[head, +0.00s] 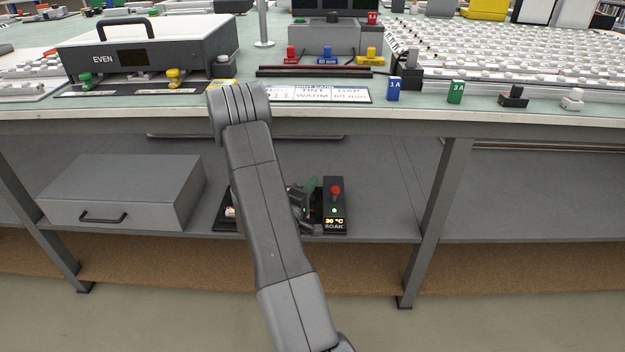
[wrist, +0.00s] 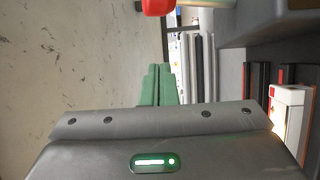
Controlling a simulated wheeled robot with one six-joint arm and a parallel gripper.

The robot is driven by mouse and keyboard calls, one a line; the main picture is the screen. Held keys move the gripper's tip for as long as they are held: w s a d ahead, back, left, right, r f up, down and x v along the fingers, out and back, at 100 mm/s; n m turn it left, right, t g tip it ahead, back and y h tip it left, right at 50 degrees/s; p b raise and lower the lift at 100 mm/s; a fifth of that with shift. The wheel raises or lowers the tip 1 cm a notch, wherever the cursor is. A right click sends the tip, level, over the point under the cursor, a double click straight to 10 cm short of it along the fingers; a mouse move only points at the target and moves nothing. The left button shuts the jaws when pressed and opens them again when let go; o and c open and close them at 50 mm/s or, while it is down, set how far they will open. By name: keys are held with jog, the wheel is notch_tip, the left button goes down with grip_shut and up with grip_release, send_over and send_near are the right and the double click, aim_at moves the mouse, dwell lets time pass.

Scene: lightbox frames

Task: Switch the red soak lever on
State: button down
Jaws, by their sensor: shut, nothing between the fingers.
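The red soak lever (head: 336,190) stands on a black box (head: 334,212) on the lower shelf. The box is marked SOAK, with a lit 30 °C display and a small green light. In the wrist view a red knob (wrist: 158,6), apparently the lever's, is cut off at the top edge. My gripper (head: 311,184) is just left of the lever, partly hidden behind my arm. Its green fingers (wrist: 158,84) are together and empty in the wrist view. They look apart from the knob. Which way the lever is set is hard to tell.
A grey case with a black handle (head: 120,192) sits on the shelf at left. Dark equipment (head: 224,215) is partly hidden behind my arm. The worktop edge (head: 400,117) hangs above the shelf, and a table leg (head: 434,220) stands right of the box. The shelf between them is clear.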

jog(key=s+a+f, duration=0.1)
jog(key=s, duration=0.1)
jog(key=s+a+f, duration=0.1)
jog(key=s, duration=0.1)
jog(key=s+a+f+p, duration=0.1)
jog(key=s, duration=0.1)
jog(key=shift+a+f, duration=0.1)
jog(key=shift+f, duration=0.05)
jog(key=shift+w, duration=0.15)
